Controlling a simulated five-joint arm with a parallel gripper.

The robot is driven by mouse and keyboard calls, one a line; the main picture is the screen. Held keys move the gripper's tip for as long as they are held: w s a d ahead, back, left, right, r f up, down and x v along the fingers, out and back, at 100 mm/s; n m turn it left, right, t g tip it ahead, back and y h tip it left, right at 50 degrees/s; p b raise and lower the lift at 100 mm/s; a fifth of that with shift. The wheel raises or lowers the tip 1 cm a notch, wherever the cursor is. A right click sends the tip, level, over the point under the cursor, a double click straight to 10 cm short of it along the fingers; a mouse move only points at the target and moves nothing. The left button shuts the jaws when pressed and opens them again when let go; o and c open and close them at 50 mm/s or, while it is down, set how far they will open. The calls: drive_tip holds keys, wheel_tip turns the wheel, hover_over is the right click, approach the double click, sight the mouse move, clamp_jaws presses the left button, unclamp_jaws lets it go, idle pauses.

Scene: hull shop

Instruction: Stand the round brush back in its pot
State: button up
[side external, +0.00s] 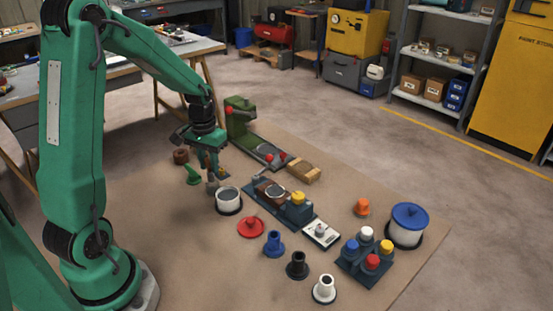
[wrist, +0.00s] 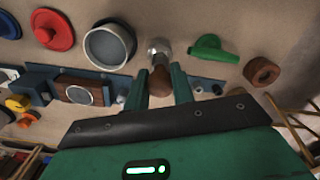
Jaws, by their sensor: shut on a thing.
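The round brush (wrist: 159,50) has a brown handle and a pale grey head. My gripper (wrist: 159,78) is shut on its handle in the wrist view. In the side view the brush (side external: 212,186) hangs head down below my gripper (side external: 212,168).
A green piece (side external: 192,176) and a brown ring (side external: 181,156) lie left of the brush. A dark blue fixture (side external: 262,203) lies right of the pot. A red lid (side external: 250,227) and several coloured pegs are nearer the front. The front left of the board is clear.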

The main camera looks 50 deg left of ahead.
sight(210, 171)
drive_tip(key=shift+f, duration=1.35)
drive_tip(key=shift+f, duration=0.6)
idle(0.7)
drive_tip(key=o, duration=0.7)
drive_tip(key=shift+r, duration=0.1)
drive_tip(key=shift+r, duration=5.4)
drive_tip(key=shift+d, duration=0.1)
